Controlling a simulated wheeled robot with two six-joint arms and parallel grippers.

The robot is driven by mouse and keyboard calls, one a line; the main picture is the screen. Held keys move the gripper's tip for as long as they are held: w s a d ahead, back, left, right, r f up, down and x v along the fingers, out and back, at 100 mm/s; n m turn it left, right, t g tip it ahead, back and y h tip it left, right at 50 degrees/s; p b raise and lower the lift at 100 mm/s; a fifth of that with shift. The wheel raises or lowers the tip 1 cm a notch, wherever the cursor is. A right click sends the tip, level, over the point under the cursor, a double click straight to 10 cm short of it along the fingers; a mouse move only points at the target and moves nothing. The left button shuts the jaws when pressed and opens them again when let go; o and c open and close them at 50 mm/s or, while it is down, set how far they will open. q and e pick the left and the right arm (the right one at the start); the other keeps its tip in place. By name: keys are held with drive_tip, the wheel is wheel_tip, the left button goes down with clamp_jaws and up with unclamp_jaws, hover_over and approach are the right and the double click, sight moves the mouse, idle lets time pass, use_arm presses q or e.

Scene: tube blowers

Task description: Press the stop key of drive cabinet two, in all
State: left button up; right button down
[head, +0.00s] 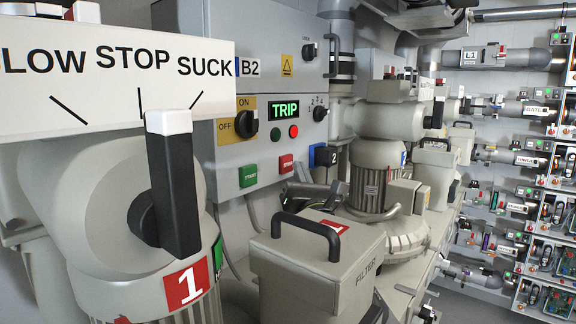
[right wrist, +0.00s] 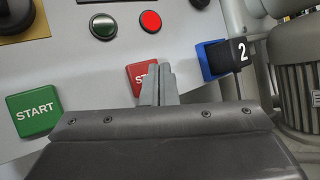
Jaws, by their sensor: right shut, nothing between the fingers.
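The drive cabinet marked B2 (head: 232,158) stands left of centre in the head view, with a lit green TRIP display (head: 284,111). Its red stop key (head: 286,164) is right of the green START key (head: 248,176). In the right wrist view the red key (right wrist: 139,72) is partly hidden by my fingers, and the START key (right wrist: 34,112) is clear at left. My right gripper (head: 292,184) is shut and empty, its tips (right wrist: 159,68) over the red key's right part. I cannot tell whether they touch it. My left gripper is not in view.
A blue and black block marked 2 (right wrist: 214,60) is close right of my fingers. A filter box (head: 310,262) with a black handle stands in front, below the cabinet. A large selector lever (head: 172,185) is at left. Piping and blowers fill the right.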

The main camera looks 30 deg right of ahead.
drive_tip(key=shift+w, duration=0.1)
idle(0.3)
drive_tip(key=shift+w+a, duration=0.2)
drive_tip(key=shift+w, duration=0.1)
drive_tip(key=shift+w+a, duration=0.1)
drive_tip(key=shift+w, duration=0.25)
idle(0.8)
drive_tip(key=shift+s, duration=0.1)
drive_tip(key=shift+s+d, duration=0.3)
drive_tip(key=shift+s, duration=0.35)
drive_tip(key=s, duration=0.1)
drive_tip(key=s+d, duration=0.1)
drive_tip(key=s, duration=0.1)
drive_tip(key=s+d, duration=0.1)
drive_tip(key=shift+s, duration=0.3)
drive_tip(key=shift+a, duration=0.1)
